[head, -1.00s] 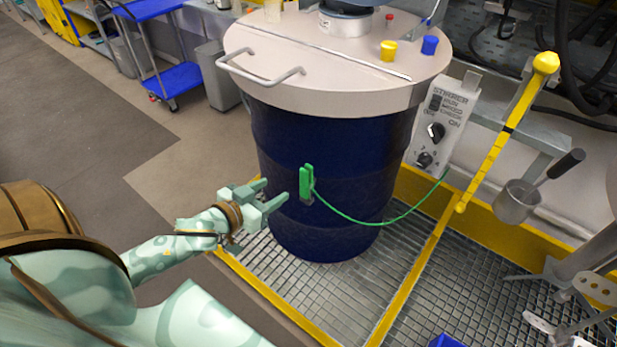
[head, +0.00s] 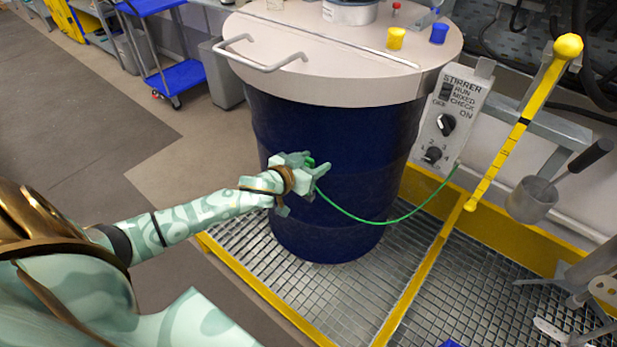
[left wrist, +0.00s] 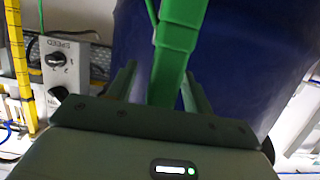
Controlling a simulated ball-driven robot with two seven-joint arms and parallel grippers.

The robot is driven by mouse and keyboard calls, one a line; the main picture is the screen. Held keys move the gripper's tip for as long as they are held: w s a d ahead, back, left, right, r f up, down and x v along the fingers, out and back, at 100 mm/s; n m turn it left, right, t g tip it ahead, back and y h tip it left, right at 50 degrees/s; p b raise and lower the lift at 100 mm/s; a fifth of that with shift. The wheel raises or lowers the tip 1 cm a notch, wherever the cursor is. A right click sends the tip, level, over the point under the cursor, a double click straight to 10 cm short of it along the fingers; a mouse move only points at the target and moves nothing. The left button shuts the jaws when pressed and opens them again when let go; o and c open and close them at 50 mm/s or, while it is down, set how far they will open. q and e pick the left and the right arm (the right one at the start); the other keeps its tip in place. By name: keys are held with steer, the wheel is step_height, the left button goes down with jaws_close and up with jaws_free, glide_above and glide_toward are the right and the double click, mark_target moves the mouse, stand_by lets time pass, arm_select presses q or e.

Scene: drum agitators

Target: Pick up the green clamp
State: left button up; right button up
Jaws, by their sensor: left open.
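The green clamp (left wrist: 178,45) is on the side of the dark blue drum (head: 345,190), with a green cable (head: 375,218) running from it toward the control box. In the head view only a small bit of the clamp (head: 309,162) shows past my left gripper (head: 318,166). My left gripper is open at the drum's side. In the left wrist view its two fingers stand on either side of the clamp, with visible gaps, and the clamp's lower part reaches down between them. My right gripper is not in view.
The drum has a beige lid with a handle (head: 265,62) and yellow and blue caps. A stirrer control box (head: 447,118) and a yellow dipstick (head: 520,125) stand to the right. A metal grating (head: 290,280) with yellow edges lies below. Open floor is at the left.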

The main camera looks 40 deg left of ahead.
arm_select(q)
steer(key=shift+r, duration=0.1)
steer(key=c, duration=1.1)
